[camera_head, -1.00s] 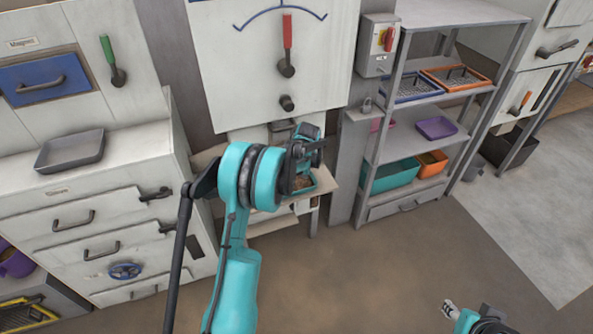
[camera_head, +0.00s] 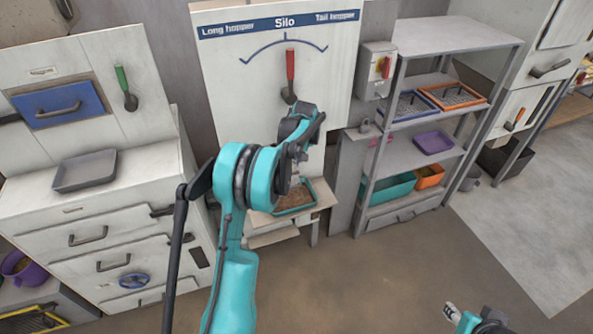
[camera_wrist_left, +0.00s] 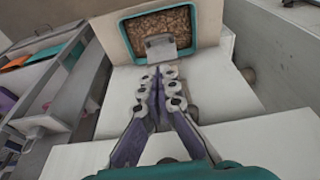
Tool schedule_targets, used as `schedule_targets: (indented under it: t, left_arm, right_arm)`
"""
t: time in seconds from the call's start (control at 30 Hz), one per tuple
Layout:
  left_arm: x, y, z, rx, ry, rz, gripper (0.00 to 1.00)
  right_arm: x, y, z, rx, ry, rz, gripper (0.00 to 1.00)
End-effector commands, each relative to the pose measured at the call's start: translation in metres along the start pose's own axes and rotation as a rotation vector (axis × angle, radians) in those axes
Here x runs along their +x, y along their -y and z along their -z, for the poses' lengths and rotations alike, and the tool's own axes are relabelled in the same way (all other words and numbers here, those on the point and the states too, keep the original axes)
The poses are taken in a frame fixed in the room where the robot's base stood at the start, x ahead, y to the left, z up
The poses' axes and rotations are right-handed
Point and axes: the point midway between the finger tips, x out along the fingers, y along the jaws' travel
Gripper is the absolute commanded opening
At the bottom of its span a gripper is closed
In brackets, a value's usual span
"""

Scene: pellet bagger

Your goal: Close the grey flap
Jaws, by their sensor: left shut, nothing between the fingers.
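The silo (camera_head: 232,88) is a tall white panel with a red-handled lever (camera_head: 290,72). Below it stands a teal-rimmed tray (camera_head: 296,209) of brown pellets, also seen at the top of the left wrist view (camera_wrist_left: 126,38). A small grey plate (camera_wrist_left: 163,47), which looks like the grey flap, overlaps the tray's near edge there; I cannot tell how far open it is. My left gripper (camera_head: 297,157) is in front of the silo's lower part, above the tray. Its fingers (camera_wrist_left: 159,73) are shut and empty, with the tips just short of the plate. My right gripper (camera_head: 450,311) is small at the bottom right.
A grey shelf rack (camera_head: 470,40) with trays and bins stands right of the silo. A white cabinet (camera_head: 150,170) with drawers and a grey tray (camera_head: 85,171) is on the left. The brown floor (camera_head: 370,270) in front is clear.

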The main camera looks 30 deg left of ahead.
Motion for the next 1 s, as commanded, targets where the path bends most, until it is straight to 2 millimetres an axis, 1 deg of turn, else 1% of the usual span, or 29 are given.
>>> schedule_targets:
  t: [0.03,0.17,0.4,0.5,0.6,0.7,0.8,1.0]
  left_arm:
    - [0.009,0.000,-0.001,0.000,0.000,0.000,0.00]
    - [0.033,0.000,-0.001,0.000,-0.001,0.000,0.00]
    - [0.086,0.000,-0.001,-0.001,-0.001,0.000,0.00]
    - [0.105,0.000,-0.002,0.000,-0.001,0.000,0.00]
    - [0.119,0.000,-0.008,0.000,-0.001,0.000,0.00]
    - [0.128,0.000,-0.011,0.000,-0.001,0.000,0.00]
    - [0.133,0.000,-0.013,0.000,-0.001,0.000,0.00]
    - [0.135,0.000,-0.014,0.000,-0.001,0.000,0.00]
  right_arm:
    - [0.004,0.000,-0.003,0.000,0.000,0.000,0.40]
    - [0.009,0.000,-0.007,0.000,0.000,0.000,0.40]
    - [0.020,0.000,-0.015,0.000,0.000,0.000,0.40]
    - [0.024,0.000,-0.017,0.000,0.000,0.000,0.40]
    - [0.027,0.000,-0.020,0.000,0.000,0.000,0.40]
    - [0.030,0.000,-0.021,0.000,0.000,0.000,0.40]
    - [0.031,0.000,-0.022,0.000,0.000,0.000,0.40]
    - [0.030,0.000,-0.022,0.000,0.000,0.000,0.40]
